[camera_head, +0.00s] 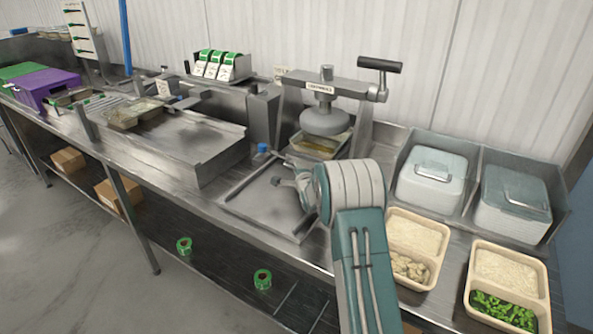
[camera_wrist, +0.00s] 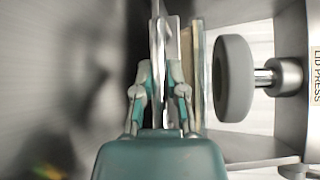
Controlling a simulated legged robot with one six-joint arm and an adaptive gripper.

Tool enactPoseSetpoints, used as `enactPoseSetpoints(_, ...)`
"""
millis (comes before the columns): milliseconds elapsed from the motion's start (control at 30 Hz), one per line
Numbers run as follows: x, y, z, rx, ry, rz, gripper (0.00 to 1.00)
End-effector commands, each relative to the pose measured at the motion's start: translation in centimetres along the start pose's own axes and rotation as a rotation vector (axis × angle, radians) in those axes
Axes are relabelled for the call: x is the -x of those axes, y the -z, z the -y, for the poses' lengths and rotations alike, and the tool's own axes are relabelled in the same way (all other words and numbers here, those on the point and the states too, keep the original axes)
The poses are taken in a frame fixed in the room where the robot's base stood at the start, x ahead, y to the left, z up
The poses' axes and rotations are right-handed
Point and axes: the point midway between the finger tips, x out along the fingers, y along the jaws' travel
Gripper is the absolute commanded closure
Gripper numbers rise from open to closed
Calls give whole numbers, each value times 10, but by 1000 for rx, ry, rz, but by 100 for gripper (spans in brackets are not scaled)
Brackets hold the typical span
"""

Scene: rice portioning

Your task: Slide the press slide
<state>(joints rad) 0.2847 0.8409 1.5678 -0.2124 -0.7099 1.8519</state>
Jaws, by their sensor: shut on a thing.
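The lid press (camera_head: 325,95) stands at the middle back of the counter, with a round grey press head on a frame and a black-handled crank. A tray (camera_head: 318,147) lies under the head. The flat metal press slide bed (camera_head: 258,200) extends in front. My gripper (camera_head: 285,180) is low over this bed, in front of the press. In the wrist view, my gripper (camera_wrist: 161,90) is shut on a thin metal part of the press slide (camera_wrist: 160,50). The tray's cream edge (camera_wrist: 198,70) and press head (camera_wrist: 234,78) are just beside it. The exact contact is partly hidden by the fingers.
Two food trays with rice (camera_head: 417,240) (camera_head: 505,265) are at right, near my arm. Lidded clear containers (camera_head: 432,178) (camera_head: 515,200) stand behind them. A metal basin station (camera_head: 190,140) is left of the press. A small blue-capped bottle (camera_head: 261,152) stands near the slide bed.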

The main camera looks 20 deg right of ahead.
Motion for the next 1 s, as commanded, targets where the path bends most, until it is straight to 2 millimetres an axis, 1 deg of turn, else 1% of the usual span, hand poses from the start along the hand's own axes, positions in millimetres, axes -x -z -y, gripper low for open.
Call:
enactPoseSetpoints(33,0,4,-6,-3,-12,-7,100)
enactPoseSetpoints(333,0,4,-6,-3,-12,-5,100)
enactPoseSetpoints(367,0,4,-6,-3,-12,-5,76)
enactPoseSetpoints(400,0,4,-6,-3,-11,-5,58)
enactPoseSetpoints(433,0,3,-5,-3,-11,-4,49)
enactPoseSetpoints(833,2,2,-1,-2,-2,-2,49)
enactPoseSetpoints(933,9,2,0,-2,-1,-2,49)
enactPoseSetpoints(1000,18,2,0,-2,-2,-3,49)
